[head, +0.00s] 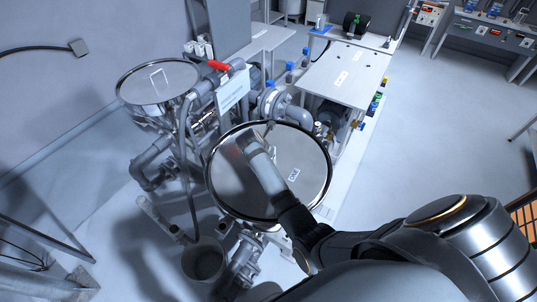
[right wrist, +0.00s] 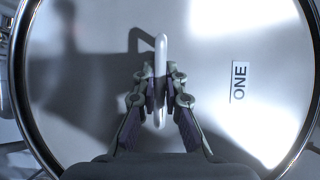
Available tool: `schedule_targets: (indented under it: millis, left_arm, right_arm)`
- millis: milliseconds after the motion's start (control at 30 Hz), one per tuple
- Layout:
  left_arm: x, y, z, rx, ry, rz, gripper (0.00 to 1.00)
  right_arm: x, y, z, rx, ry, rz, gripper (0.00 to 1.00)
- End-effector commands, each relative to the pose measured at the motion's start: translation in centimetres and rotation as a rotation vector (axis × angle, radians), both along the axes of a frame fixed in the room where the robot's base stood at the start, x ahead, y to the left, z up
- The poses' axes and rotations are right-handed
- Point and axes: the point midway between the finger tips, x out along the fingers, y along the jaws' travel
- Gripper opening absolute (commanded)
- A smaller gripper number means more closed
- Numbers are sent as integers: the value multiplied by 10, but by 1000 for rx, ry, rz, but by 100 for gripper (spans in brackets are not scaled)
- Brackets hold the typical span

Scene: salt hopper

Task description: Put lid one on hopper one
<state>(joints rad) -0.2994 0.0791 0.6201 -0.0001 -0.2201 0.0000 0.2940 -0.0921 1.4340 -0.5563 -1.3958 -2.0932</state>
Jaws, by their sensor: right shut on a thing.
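Lid one (head: 312,155) is a round, shiny metal disc with a dark rim and a "ONE" label, in the middle of the head view. In the right wrist view, lid one (right wrist: 240,125) fills most of the picture. My right gripper (right wrist: 160,95) is shut on its pale upright handle (right wrist: 161,50), near the lid's centre. In the head view, my right gripper (head: 262,168) reaches over the lid from the lower right. Hopper one is mostly hidden under the lid; I cannot tell whether the lid touches its rim. My left gripper is out of view.
A second hopper (head: 135,115) with a handled lid (head: 158,82) stands at left. Grey pipes and a red-handled valve (head: 219,66) lie between. A dark bucket (head: 204,260) stands below. A white-topped bench (head: 345,73) is behind. Open floor is at right.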

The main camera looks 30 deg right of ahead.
Motion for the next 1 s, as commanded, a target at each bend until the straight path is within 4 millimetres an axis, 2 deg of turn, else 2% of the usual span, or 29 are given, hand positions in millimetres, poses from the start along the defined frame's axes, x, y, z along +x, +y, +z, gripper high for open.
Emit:
schedule_targets:
  millis: [233, 267, 300, 467, 767, 867, 1000]
  left_arm:
    - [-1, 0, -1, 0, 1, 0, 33]
    - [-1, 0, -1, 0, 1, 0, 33]
    - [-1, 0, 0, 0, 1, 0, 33]
    - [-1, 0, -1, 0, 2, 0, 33]
    - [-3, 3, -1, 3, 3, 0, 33]
    - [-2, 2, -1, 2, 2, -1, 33]
    - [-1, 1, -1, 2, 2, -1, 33]
  right_arm:
    - [1, 0, -2, -1, -3, 0, 0]
    - [1, -1, -3, -1, -3, 0, 11]
    - [1, 0, -2, -2, -4, 0, 16]
    - [1, 0, -3, -1, -2, 0, 36]
    - [-1, 0, -4, 1, 3, 0, 36]
    - [0, 0, 8, 1, -2, -1, 36]
    - [1, 0, 40, 0, -4, 0, 36]
